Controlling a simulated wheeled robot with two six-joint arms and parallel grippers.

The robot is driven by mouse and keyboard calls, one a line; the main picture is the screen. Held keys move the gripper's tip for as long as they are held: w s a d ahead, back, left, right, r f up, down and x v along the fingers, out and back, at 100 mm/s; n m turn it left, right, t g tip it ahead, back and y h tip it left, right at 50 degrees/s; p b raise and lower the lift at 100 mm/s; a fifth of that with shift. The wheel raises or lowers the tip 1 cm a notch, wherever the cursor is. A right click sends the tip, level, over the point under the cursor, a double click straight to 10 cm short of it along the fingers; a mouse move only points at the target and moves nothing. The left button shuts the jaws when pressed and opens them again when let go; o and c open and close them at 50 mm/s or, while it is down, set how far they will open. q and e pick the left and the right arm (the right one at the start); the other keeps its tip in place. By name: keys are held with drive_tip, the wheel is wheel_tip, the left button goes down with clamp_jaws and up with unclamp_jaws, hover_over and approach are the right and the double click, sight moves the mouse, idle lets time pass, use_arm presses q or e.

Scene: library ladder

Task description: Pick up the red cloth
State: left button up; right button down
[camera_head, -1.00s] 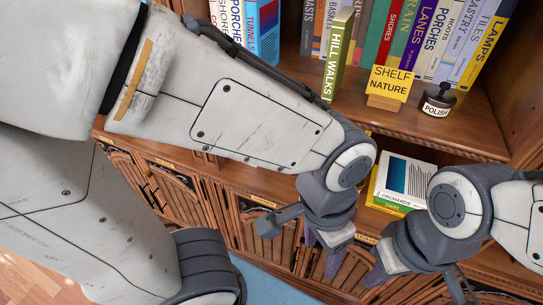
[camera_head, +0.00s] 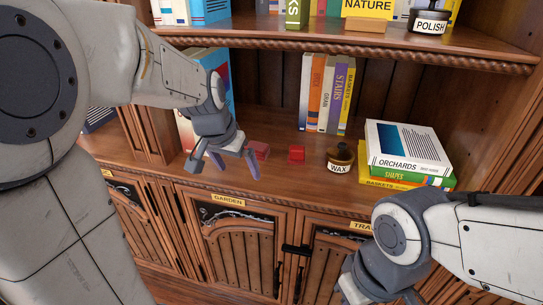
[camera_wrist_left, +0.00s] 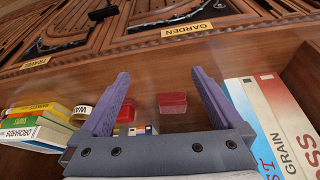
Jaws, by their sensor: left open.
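Two small red things lie on the middle shelf. One is a bright red, compact piece (camera_head: 297,153), also in the left wrist view (camera_wrist_left: 126,112). The other is a duller red, box-like piece (camera_head: 259,150) to its left, also in the left wrist view (camera_wrist_left: 172,102), where its lower part looks pale. I cannot tell for sure which is the cloth; the bright one looks more like it. My left gripper (camera_head: 225,165) is open and empty, its purple fingers close to the duller red piece. My right gripper (camera_head: 380,292) is low at the bottom edge, its fingers partly hidden.
A wax pot (camera_head: 340,160) stands right of the bright red piece. Stacked books (camera_head: 405,150) lie further right, and upright books (camera_head: 326,95) stand behind. Tall books (camera_head: 210,70) stand at the left behind my arm. The upper shelf (camera_head: 340,48) hangs above.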

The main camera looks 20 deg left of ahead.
sight(256, 148)
use_arm(q)
drive_tip(key=w, duration=0.5)
drive_tip(key=w+a, duration=0.1)
drive_tip(key=w, duration=0.1)
drive_tip(key=shift+w+f+p, duration=0.15)
drive_tip(key=shift+f+p, duration=0.15)
drive_tip(key=shift+f, duration=0.05)
drive_tip(key=shift+w+d, duration=0.15)
drive_tip(key=shift+w, duration=0.8)
drive_tip(key=w, duration=0.2)
drive_tip(key=shift+w+d, duration=0.1)
drive_tip(key=shift+w, duration=0.25)
drive_tip(key=shift+w+x, duration=0.2)
drive_tip(key=shift+x, duration=0.95)
drive_tip(key=shift+w+f, duration=0.2)
drive_tip(key=shift+f, duration=0.15)
drive_tip(key=c, duration=1.2)
